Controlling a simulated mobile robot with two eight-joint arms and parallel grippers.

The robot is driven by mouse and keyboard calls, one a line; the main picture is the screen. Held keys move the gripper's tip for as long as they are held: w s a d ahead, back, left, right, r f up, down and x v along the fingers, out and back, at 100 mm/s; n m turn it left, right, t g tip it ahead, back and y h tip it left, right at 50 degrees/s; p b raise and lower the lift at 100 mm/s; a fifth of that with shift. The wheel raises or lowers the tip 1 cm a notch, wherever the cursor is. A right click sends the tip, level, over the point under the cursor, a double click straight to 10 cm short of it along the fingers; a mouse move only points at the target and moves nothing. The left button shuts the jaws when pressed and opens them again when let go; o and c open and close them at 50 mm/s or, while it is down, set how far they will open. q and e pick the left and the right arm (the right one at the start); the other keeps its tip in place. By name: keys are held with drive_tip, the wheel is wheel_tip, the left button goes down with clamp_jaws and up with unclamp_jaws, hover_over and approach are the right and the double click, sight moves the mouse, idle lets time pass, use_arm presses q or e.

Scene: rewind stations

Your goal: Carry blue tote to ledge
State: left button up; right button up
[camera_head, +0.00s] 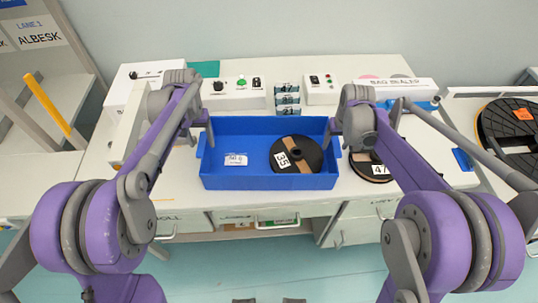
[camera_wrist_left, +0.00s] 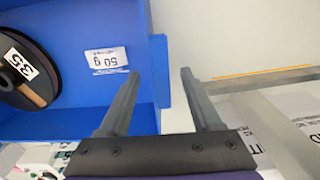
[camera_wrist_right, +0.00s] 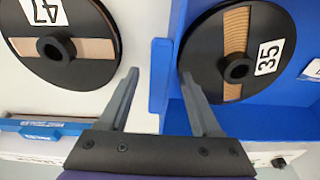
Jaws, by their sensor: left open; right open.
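The blue tote (camera_head: 250,180) stands on the white workbench in the head view. A black spool marked 35 (camera_head: 296,154) and a white label card (camera_head: 236,159) lie inside it. My left gripper (camera_head: 205,138) is open at the tote's left end; in the left wrist view its fingers (camera_wrist_left: 155,85) stand on either side of the tote's end tab (camera_wrist_left: 162,72). My right gripper (camera_head: 333,132) is open at the right end; in the right wrist view its fingers (camera_wrist_right: 158,85) are either side of the other end tab (camera_wrist_right: 159,75). I cannot tell whether any finger touches.
A spool marked 47 (camera_head: 372,168) lies on the bench right of the tote, partly behind my right arm. A bag sealer (camera_head: 395,87) and button boxes (camera_head: 232,92) line the back. A large black spool (camera_head: 510,125) sits on a right-hand station. Shelving (camera_head: 40,60) stands left.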

use_arm(q)
clamp_jaws()
use_arm(e)
clamp_jaws()
idle(1.2)
